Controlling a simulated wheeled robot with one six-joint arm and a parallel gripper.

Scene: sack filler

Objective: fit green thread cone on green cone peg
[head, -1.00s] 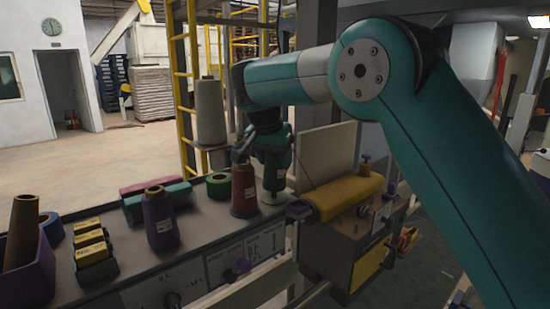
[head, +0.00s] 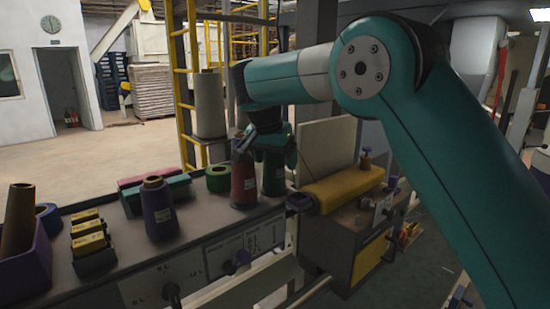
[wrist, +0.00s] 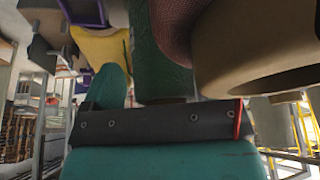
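The green thread cone (head: 273,174) stands upright at the right end of the shelf, just right of the red thread cone (head: 243,184). My gripper (head: 268,142) is over its top and hides it. In the wrist view the green cone (wrist: 160,55) runs away from the dark gripper body, its tan core end close to that body. The fingers do not show clearly enough to tell whether they grip it. The green cone peg is hidden; no gap shows under the cone in the head view.
The red cone's tan core (wrist: 262,50) is very close in the wrist view. A purple cone (head: 158,212), a green tape roll (head: 218,178) and yellow-topped blocks (head: 88,238) are further left. A yellow roll (head: 343,188) lies to the right.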

